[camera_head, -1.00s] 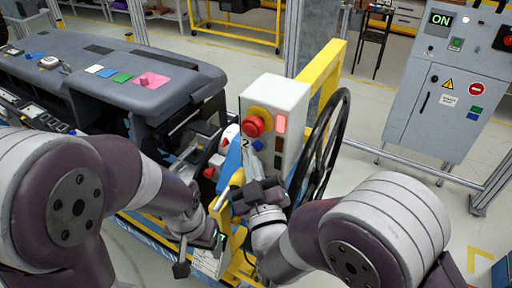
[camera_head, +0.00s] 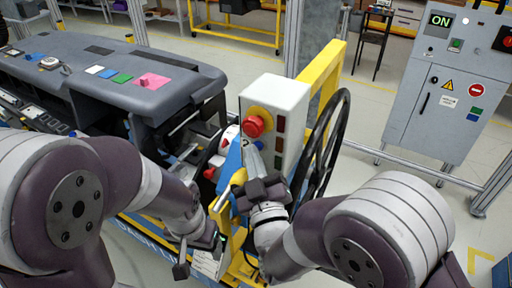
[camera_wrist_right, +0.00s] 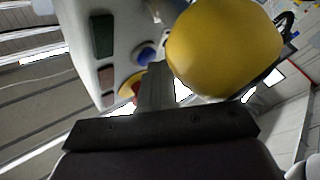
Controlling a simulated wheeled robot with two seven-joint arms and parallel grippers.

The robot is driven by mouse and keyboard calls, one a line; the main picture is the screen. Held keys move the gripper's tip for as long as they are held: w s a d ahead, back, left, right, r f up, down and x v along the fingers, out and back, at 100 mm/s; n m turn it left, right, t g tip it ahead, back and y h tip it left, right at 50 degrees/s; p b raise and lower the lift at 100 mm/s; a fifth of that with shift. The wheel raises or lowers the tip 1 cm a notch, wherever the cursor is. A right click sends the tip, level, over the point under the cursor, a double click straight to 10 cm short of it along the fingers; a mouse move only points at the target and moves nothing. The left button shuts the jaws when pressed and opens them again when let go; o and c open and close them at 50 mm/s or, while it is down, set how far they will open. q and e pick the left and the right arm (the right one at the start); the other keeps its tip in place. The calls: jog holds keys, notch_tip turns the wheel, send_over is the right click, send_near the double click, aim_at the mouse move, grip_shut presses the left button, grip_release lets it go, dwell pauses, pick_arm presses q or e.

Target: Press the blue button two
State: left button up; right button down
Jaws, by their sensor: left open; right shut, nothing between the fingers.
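The white control box (camera_head: 285,98) stands near the middle of the head view, with a red mushroom button (camera_head: 254,126) on a yellow collar. The blue button (camera_wrist_right: 145,54) shows on the box face in the right wrist view; in the head view it is mostly hidden by my right gripper. My right gripper (camera_head: 251,157) is shut and empty, fingers pointing up at the box below the red button. In the wrist view its fingertips (camera_wrist_right: 156,68) overlap the blue button's edge; I cannot tell if they touch. My left gripper (camera_head: 218,243) is open, low beside the yellow frame.
A rounded yellow part (camera_wrist_right: 225,48) is close beside the right fingers. A black steering wheel (camera_head: 326,150) stands right of the box. The grey dashboard (camera_head: 130,72) lies left. A grey cabinet (camera_head: 440,95) with an ON display stands back right.

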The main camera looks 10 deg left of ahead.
dwell(0.4)
jog(key=shift+s+a, duration=0.3)
jog(key=shift+s, duration=0.45)
jog(key=shift+s+a+f+b, duration=0.1)
jog(key=shift+s+a+b, duration=0.2)
jog(key=shift+s, duration=0.25)
jog(key=shift+s+a, duration=0.3)
jog(key=shift+s, duration=0.6)
jog(key=shift+s+a, duration=0.25)
jog(key=shift+s, duration=0.65)
